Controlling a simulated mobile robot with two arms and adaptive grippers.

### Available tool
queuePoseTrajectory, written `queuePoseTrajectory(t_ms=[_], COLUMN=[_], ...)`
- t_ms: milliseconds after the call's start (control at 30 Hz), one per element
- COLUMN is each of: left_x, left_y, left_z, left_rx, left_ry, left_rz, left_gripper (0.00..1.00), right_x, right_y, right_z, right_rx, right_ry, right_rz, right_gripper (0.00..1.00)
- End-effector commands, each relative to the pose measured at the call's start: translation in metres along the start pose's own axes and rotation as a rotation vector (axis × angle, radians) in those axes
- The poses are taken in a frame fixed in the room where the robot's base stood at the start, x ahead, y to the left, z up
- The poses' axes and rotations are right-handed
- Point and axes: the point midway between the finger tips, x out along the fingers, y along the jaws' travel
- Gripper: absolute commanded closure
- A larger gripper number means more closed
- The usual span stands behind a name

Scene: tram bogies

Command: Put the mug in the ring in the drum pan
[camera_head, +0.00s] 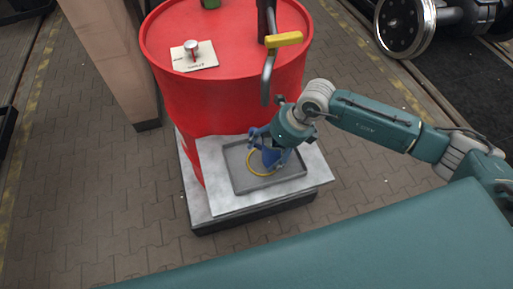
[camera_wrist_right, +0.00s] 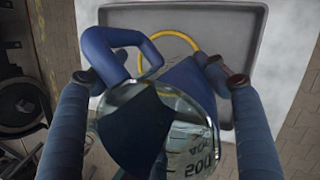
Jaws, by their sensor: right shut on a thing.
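The blue mug (camera_head: 270,158) is held over the drum pan (camera_head: 285,179), a shallow grey tray. My right gripper (camera_head: 276,142) is shut on the mug, one finger on each side in the wrist view (camera_wrist_right: 160,80). The yellow ring (camera_head: 250,167) lies in the pan, partly hidden by the mug; its far arc shows in the wrist view (camera_wrist_right: 178,39). I cannot tell whether the mug's base touches the pan. My left gripper is out of view.
The pan is on a pale slab (camera_head: 213,160) in front of a large red drum (camera_head: 225,100). A pump with a yellow handle (camera_head: 285,40) hangs over the drum's front. A card (camera_head: 194,58) with a metal cap lies on the drum top. A wheelset (camera_head: 405,25) is at upper right.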

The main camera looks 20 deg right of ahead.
Motion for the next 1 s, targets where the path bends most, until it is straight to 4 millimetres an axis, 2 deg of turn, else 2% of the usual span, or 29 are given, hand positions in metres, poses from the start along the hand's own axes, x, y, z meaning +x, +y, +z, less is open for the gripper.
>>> queuePoseTrajectory(t_ms=[167, 400, 633, 667, 700, 733, 767, 1000], left_x=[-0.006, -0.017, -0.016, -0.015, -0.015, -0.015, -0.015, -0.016], left_y=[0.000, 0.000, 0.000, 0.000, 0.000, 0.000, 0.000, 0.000], left_z=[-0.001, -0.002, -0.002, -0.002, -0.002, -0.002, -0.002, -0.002], left_rx=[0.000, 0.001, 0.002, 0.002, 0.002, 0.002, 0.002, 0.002], left_ry=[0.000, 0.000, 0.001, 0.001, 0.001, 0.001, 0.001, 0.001], left_rz=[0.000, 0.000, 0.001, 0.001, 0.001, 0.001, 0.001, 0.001], left_gripper=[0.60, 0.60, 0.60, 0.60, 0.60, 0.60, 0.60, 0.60], right_x=[0.011, 0.037, 0.041, 0.041, 0.041, 0.041, 0.041, 0.040], right_y=[0.005, 0.011, 0.010, 0.010, 0.010, 0.010, 0.010, 0.010], right_z=[0.010, 0.023, 0.022, 0.022, 0.021, 0.021, 0.022, 0.022], right_rx=[0.001, 0.000, -0.001, 0.000, 0.000, 0.000, 0.000, 0.000], right_ry=[-0.001, 0.002, 0.001, 0.003, 0.003, 0.003, 0.003, 0.002], right_rz=[0.001, 0.001, -0.001, -0.001, -0.001, -0.001, -0.001, -0.001], right_gripper=[0.79, 0.79, 0.79, 0.23, 0.15, 0.09, 0.08, 0.08])
